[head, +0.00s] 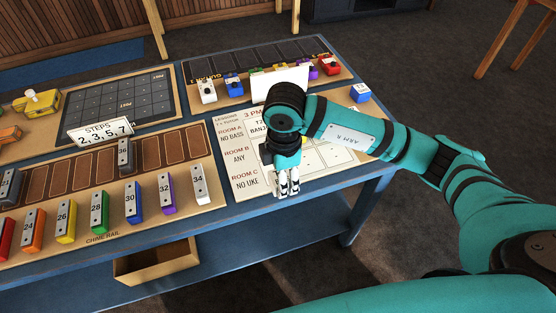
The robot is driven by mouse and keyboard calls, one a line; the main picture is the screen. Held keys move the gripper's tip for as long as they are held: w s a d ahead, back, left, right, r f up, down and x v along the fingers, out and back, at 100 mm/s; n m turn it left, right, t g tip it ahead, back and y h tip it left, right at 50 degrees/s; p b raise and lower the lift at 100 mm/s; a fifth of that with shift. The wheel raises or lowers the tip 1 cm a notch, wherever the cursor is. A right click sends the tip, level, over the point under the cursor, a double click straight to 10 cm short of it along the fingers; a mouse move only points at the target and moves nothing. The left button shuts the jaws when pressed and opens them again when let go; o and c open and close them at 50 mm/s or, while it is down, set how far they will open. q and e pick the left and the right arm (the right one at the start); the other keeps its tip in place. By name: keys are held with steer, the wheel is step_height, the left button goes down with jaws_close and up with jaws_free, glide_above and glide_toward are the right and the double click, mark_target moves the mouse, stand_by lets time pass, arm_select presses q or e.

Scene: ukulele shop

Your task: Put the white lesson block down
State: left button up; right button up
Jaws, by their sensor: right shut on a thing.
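My right gripper (287,188) points down over the front part of the lesson board (247,185), near the table's front edge. It is shut on a small white block (276,187), mostly hidden by the fingers. I cannot tell whether the block touches the board. The board has rows for Room A "no bass", Room B "any" and Room C "no uke", under a "3 PM" heading. My right arm hides much of its grid. My left gripper is not in view.
Behind are a blank white card (280,83) and a tray with small coloured pieces, including a white one (207,92). Left is the chime rail (105,238) with numbered bars. An open drawer (155,262) juts out below.

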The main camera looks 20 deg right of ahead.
steer(key=w, duration=0.2)
steer(key=w+d, duration=0.1)
steer(key=w, duration=0.2)
steer(key=w+p, duration=0.1)
steer(key=w, duration=0.1)
steer(key=shift+w+d+f, duration=0.2)
steer(key=shift+w+f, duration=0.1)
steer(key=shift+f, duration=0.05)
step_height(320, 180, down, 3)
steer(key=shift+f+p, duration=0.15)
steer(key=shift+p, duration=0.35)
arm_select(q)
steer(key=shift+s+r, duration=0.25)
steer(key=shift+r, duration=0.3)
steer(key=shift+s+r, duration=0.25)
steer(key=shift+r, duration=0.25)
arm_select(e)
steer(key=shift+f, duration=0.1)
steer(key=shift+f, duration=0.15)
steer(key=o, duration=1.1)
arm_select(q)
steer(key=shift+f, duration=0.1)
arm_select(e)
steer(key=shift+o, duration=0.2)
